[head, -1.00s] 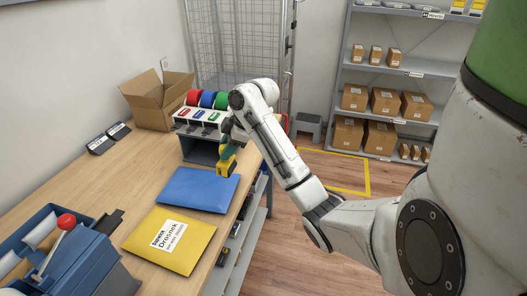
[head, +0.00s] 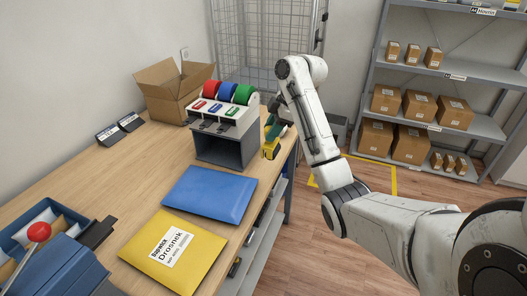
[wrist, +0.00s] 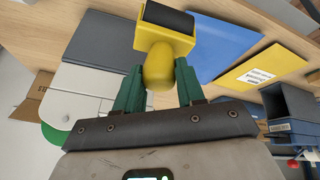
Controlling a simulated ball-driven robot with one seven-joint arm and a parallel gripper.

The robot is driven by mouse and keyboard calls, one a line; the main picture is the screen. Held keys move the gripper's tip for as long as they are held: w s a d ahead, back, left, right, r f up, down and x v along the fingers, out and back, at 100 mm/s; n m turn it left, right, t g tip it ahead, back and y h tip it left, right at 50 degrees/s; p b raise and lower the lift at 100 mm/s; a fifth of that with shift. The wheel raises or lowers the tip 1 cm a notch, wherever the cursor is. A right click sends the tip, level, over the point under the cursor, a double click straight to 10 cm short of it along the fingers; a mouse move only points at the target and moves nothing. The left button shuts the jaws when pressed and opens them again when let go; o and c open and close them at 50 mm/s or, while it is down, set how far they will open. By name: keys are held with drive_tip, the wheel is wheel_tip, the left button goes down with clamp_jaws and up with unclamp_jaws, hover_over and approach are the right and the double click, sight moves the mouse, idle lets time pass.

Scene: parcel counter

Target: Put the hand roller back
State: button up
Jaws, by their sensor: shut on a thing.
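The hand roller (head: 270,150) is yellow with a dark roller head, which shows clearly in the wrist view (wrist: 165,40). My gripper (head: 275,132) is shut on its rounded yellow handle, with a green finger on each side in the wrist view (wrist: 158,88). In the head view the roller hangs below my gripper, just right of the tape dispenser (head: 222,150), near the counter's right edge. I cannot tell whether it touches the counter (head: 145,172).
A blue envelope (head: 210,194) and a yellow envelope (head: 172,250) lie on the counter. An open carton (head: 172,93) stands behind, left of the dispenser. A wire cage (head: 262,40) stands behind.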

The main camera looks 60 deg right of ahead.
drive_tip(key=w+d+f+p, duration=0.1)
drive_tip(key=w+f, duration=0.1)
drive_tip(key=f, duration=0.2)
drive_tip(key=w+d+f+p, duration=0.1)
drive_tip(key=w+d+f, duration=0.1)
drive_tip(key=f, duration=0.3)
drive_tip(key=shift+w+d+f, duration=0.2)
drive_tip(key=shift+w+d, duration=0.1)
drive_tip(key=shift+w, duration=0.1)
drive_tip(key=shift+s+a+f+b, duration=0.1)
drive_tip(key=shift+f+b, duration=0.2)
drive_tip(key=shift+f, duration=0.45)
clamp_jaws()
drive_tip(key=o, duration=0.9)
unclamp_jaws()
drive_tip(key=shift+f, duration=0.1)
drive_tip(key=shift+o, duration=1.1)
